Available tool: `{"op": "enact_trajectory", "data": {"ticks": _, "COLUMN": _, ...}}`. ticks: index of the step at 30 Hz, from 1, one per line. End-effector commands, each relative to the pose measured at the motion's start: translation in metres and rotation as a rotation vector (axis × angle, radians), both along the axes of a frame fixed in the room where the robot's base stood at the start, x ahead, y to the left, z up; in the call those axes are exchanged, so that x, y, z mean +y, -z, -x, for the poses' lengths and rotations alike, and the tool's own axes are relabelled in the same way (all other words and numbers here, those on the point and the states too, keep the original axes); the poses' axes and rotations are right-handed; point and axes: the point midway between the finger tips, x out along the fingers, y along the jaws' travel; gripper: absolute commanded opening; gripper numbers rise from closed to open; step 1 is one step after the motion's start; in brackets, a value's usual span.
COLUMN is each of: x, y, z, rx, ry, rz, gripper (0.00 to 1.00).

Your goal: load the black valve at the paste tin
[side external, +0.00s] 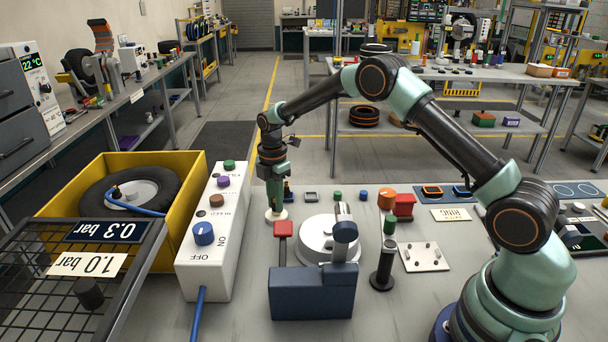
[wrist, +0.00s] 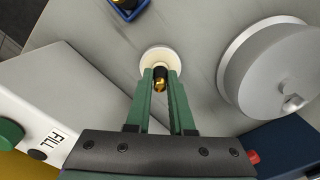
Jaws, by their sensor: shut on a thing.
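My gripper (side external: 275,203) points down over the paste tin, a small round cream-white tin (side external: 270,215) on the bench. In the wrist view the green fingers of my gripper (wrist: 161,77) are shut on the black valve (wrist: 160,74), which has a brass end. The tin (wrist: 150,54) lies right under the fingertips in that view. I cannot tell whether the valve touches the paste. In the side view the valve is mostly hidden by the fingers.
A white control box (side external: 203,258) with knobs stands to the left, by a yellow crate (side external: 191,165) holding a tyre. A dark blue clamp (side external: 312,292) and a silver round drum (side external: 316,242) stand in front and to the right. A blue tray (wrist: 141,8) sits behind the tin.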

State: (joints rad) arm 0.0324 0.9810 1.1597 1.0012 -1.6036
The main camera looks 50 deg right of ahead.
Motion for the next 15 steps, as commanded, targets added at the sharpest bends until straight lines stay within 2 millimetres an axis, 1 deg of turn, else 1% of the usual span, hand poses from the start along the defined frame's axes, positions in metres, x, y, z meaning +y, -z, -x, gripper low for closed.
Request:
{"op": "enact_trajectory", "data": {"ticks": 1, "x": 0.0, "y": 0.002, "z": 0.001, "rx": 0.002, "ry": 0.0, "rz": 0.0, "gripper": 0.0}}
{"op": "enact_trajectory", "data": {"ticks": 9, "x": 0.0, "y": 0.002, "z": 0.001, "rx": 0.003, "ry": 0.0, "rz": 0.0, "gripper": 0.0}}
{"op": "enact_trajectory", "data": {"ticks": 11, "x": 0.0, "y": 0.0, "z": 0.001, "rx": 0.003, "ry": 0.0, "rz": 0.0, "gripper": 0.0}}
{"op": "enact_trajectory", "data": {"ticks": 15, "x": 0.0, "y": -0.01, "z": 0.0, "rx": 0.002, "ry": 0.0, "rz": 0.0, "gripper": 0.0}}
